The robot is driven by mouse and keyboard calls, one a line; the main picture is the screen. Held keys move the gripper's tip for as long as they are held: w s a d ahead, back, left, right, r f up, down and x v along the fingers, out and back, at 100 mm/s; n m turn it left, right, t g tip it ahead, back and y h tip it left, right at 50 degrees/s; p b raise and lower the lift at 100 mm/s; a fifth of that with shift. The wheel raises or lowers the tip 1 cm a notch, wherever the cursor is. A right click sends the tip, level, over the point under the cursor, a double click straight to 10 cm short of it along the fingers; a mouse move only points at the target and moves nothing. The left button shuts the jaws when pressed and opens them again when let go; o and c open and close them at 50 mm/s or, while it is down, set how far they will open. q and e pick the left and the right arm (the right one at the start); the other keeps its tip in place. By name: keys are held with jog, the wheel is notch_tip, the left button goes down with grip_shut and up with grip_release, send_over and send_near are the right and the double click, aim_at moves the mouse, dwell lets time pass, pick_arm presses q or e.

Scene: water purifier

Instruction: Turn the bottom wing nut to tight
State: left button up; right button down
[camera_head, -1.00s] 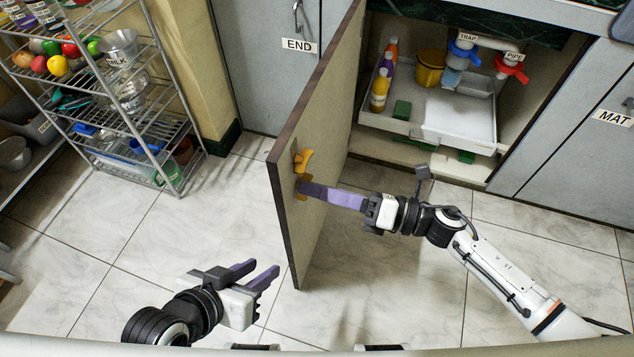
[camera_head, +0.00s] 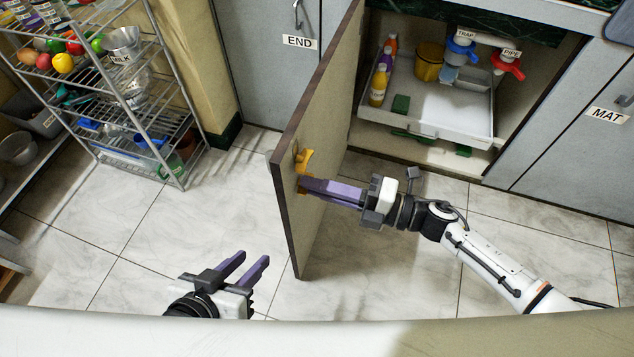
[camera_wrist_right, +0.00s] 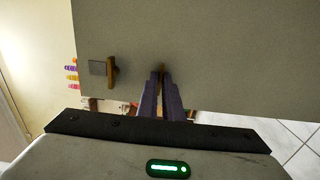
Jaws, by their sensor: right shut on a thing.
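The open cabinet door (camera_head: 325,130) carries two yellow wing nuts on its inner face. The top wing nut (camera_head: 304,160) is free of any gripper; it also shows in the right wrist view (camera_wrist_right: 112,71). The bottom wing nut (camera_wrist_right: 161,70) is mostly hidden by my right gripper (camera_head: 303,186). My right gripper's purple fingers are shut on the bottom wing nut, and in the right wrist view the fingers (camera_wrist_right: 162,85) close around it. My left gripper (camera_head: 250,262) is open and empty, low over the floor left of the door.
A wire rack (camera_head: 140,110) stands at the left. Tiled floor is clear between.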

dwell(0.4)
jog(key=c, duration=1.9)
grip_release()
jog(key=shift+d, duration=0.1)
jog(key=p+v, duration=0.1)
jog(key=v, duration=0.9)
jog(key=shift+d, duration=0.1)
